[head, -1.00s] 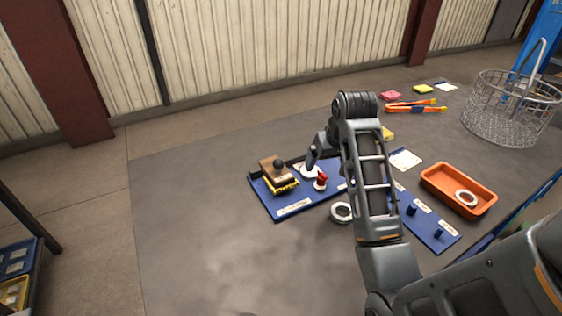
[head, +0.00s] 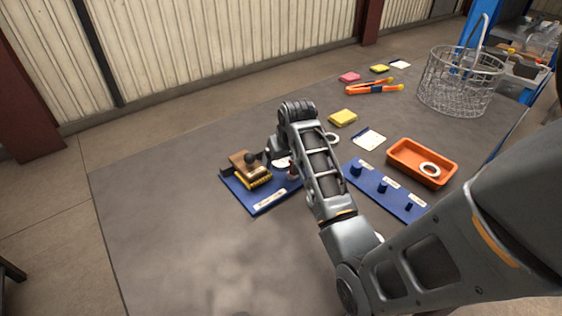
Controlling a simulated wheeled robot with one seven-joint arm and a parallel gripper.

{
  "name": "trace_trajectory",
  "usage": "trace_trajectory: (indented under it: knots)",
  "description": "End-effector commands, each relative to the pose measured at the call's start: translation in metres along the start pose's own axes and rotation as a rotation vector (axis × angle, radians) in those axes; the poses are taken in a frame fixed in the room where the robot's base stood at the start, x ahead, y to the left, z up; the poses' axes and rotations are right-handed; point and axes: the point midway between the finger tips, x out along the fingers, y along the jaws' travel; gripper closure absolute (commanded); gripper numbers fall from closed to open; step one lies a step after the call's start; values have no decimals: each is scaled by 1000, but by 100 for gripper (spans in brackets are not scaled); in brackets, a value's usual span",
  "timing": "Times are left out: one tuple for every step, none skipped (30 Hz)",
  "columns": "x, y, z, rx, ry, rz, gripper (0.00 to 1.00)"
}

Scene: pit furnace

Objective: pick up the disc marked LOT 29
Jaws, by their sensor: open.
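No LOT 29 mark is readable on any disc at this size. A white ring-shaped disc (head: 430,170) lies in the orange tray (head: 401,175). Another pale ring (head: 332,139) lies on the grey surface just right of my wrist, partly hidden by it. A white round piece (head: 281,163) sits on the left blue board (head: 268,201), beside a small dark red piece (head: 293,172). My gripper (head: 271,158) is open over this board, close to the white piece; its fingertips are mostly hidden by my own arm. Whether it touches anything cannot be told.
A brown wooden block with a black knob and yellow bristles (head: 250,168) stands left of my gripper. A blue board with pegs (head: 385,190) lies to the right. Orange tongs (head: 373,88), a yellow pad (head: 343,117) and a wire basket (head: 458,82) are farther back. The front left surface is clear.

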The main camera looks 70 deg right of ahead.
Motion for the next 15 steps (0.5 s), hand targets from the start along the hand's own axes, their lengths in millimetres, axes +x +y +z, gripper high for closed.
trace_trajectory:
  knots:
    - [0,0,0,0,0,0,8]
    - [0,0,0,0,0,0,8]
    - [0,0,0,0,0,0,8]
    - [0,0,0,0,0,0,8]
    - [0,0,0,0,0,0,9]
    - [0,0,0,0,0,0,13]
    - [0,0,0,0,0,0,16]
    - [0,0,0,0,0,0,19]
    - [0,0,0,0,0,0,23]
    - [0,0,0,0,0,0,26]
    - [0,0,0,0,0,0,29]
    - [0,0,0,0,0,0,32]
    - [0,0,0,0,0,0,35]
    - [0,0,0,0,0,0,38]
    - [0,0,0,0,0,0,42]
